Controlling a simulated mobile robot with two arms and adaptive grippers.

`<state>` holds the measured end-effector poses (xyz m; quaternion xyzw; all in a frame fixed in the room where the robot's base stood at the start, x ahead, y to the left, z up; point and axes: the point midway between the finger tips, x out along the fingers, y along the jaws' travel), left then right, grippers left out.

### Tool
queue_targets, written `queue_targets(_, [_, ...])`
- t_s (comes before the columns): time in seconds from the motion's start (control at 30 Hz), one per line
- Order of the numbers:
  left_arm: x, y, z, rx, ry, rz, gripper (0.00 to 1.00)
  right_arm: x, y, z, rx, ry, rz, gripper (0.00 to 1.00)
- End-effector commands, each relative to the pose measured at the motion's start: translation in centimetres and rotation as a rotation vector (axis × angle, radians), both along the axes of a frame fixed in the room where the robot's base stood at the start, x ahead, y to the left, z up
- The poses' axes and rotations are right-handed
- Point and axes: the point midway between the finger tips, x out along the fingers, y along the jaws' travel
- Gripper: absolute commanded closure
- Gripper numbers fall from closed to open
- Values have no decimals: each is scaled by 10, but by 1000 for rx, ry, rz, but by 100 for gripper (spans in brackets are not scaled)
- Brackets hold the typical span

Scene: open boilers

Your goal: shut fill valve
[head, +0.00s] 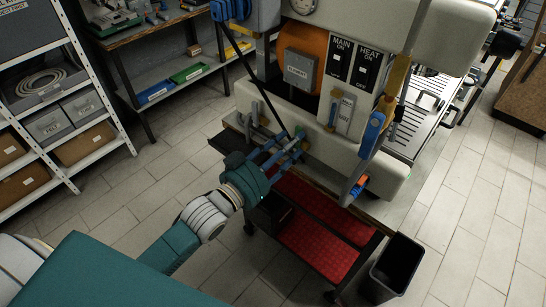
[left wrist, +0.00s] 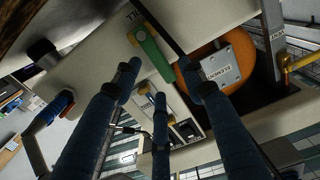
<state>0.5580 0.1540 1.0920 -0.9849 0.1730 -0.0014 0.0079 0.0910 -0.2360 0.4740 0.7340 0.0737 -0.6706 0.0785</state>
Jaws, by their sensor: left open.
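My left gripper (head: 296,142) is open and empty at the lower front of the pale boiler (head: 290,100). Its blue fingers (left wrist: 160,88) spread across the left wrist view, apart from one another. In that view a green lever handle (left wrist: 150,52) on the boiler shows just beyond the fingertips, with a partly cut label beside it. A blue lever (head: 372,128) sits on the upright pipe to the right in the head view. My right gripper is not in view.
An orange burner (head: 303,42) with a grey cover and a black switch panel (head: 354,62) are above the gripper. A red-topped cart (head: 318,240) stands below, beside a black bin (head: 397,266). Shelving (head: 62,110) is at left. The tiled floor at right is clear.

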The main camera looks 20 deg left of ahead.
Motion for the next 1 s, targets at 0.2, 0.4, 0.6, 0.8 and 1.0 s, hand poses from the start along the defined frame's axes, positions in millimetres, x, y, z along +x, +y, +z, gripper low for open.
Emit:
queue_targets(0.2, [-46,16,-2,1,7,-1,58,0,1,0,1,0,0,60])
queue_targets(0.4, [-77,27,-2,1,5,-1,58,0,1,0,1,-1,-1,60])
queue_targets(0.6, [-91,32,0,0,1,-1,58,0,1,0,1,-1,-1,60])
queue_targets(0.8, [-93,33,0,0,0,-1,58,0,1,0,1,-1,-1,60])
queue_targets(1.0, [-92,33,0,1,0,-1,58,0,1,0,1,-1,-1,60])
